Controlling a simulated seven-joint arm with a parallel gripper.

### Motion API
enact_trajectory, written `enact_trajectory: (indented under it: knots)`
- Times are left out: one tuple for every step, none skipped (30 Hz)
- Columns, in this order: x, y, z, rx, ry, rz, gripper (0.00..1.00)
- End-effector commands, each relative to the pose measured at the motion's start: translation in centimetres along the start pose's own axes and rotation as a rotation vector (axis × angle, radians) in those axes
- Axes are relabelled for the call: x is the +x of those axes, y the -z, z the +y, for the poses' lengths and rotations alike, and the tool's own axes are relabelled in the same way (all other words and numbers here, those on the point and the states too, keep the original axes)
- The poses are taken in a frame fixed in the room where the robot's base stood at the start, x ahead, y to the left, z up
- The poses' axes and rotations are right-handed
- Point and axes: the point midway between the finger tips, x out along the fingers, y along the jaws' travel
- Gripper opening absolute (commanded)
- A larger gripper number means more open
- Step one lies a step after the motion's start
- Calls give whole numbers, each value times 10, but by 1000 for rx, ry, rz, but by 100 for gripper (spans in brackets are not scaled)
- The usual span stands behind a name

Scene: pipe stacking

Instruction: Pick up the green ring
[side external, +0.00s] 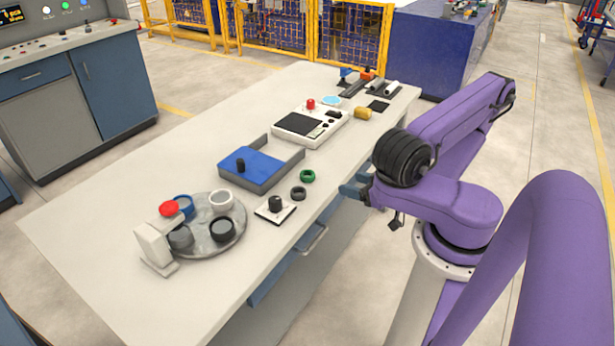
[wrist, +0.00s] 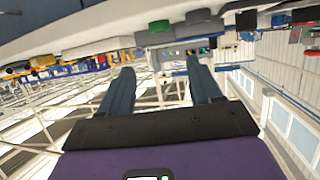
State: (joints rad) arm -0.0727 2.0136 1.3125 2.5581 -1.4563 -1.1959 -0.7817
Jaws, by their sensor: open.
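The green ring (side external: 307,179) lies flat on the pale table, close to its right edge and just behind a dark grey ring. In the wrist view, a small green shape (wrist: 160,26) near the top looks like the same ring. My gripper (side external: 352,190) is at the table's right edge, to the right of the green ring and apart from it. In the wrist view, the two blue fingers of my gripper (wrist: 161,76) are spread wide, with nothing between them.
The dark grey ring (side external: 298,194) sits close in front of the green one. A blue tray (side external: 283,175) with a black knob stands to the left. A white plate with a black knob (side external: 275,205) and a round grey turntable (side external: 215,243) with several cups are nearer the camera.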

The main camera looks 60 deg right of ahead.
Motion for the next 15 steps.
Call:
enact_trajectory:
  knots:
    - [1,0,0,2,-2,4,64]
    - [2,1,0,2,-2,5,64]
    - [3,1,0,2,-1,6,64]
    - [5,1,0,2,-1,6,64]
    - [7,1,0,2,-1,6,64]
    - [9,1,0,3,0,6,64]
    - [11,1,0,3,2,6,64]
    - [13,1,0,4,1,5,64]
    - [15,1,0,4,1,6,64]
    - [17,1,0,3,1,5,64]
    - [19,0,0,3,0,4,64]
    - [21,1,0,2,1,4,64]
    - [23,0,0,2,1,3,64]
    - [24,0,-1,1,1,1,64]
    - [27,0,0,1,1,2,64]
